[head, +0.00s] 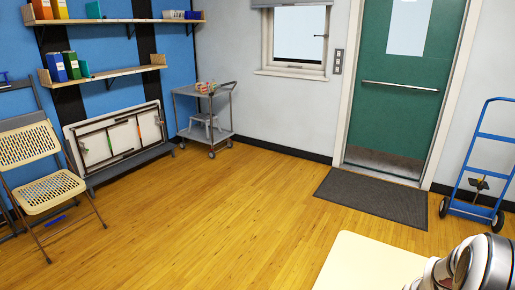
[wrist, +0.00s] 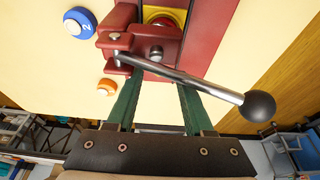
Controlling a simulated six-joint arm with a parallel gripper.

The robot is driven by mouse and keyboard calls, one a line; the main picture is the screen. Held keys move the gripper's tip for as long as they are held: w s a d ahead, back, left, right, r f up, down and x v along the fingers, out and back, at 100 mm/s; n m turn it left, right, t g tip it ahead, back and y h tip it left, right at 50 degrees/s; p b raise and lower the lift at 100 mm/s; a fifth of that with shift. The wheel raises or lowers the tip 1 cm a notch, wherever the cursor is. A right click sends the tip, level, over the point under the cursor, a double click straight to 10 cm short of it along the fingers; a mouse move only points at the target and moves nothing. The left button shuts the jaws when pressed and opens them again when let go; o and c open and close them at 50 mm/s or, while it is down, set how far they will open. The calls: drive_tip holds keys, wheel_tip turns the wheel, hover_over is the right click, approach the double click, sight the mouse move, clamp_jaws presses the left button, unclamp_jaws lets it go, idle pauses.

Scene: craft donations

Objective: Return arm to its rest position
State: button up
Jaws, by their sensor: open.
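My gripper (wrist: 158,95) shows in the wrist view. Its two green fingers are apart, with bare cream table top visible between them. They point toward a dark red hand press (wrist: 116,17) with a metal lever that ends in a black ball knob (wrist: 258,106). The lever crosses the view in front of the fingers. I cannot tell whether the fingers touch the press. In the head view, only a white and grey part of my arm shows at the lower right; the gripper is out of that view.
A blue disc marked 2 (wrist: 80,22) and an orange disc (wrist: 106,87) lie on the cream table (head: 365,264), left of the press. A blue hand truck (head: 484,150) stands by the green door (head: 402,95). A grey cart (head: 203,91) stands at the back. The wooden floor is mostly clear.

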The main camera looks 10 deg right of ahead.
drive_tip(key=shift+r, duration=1.65)
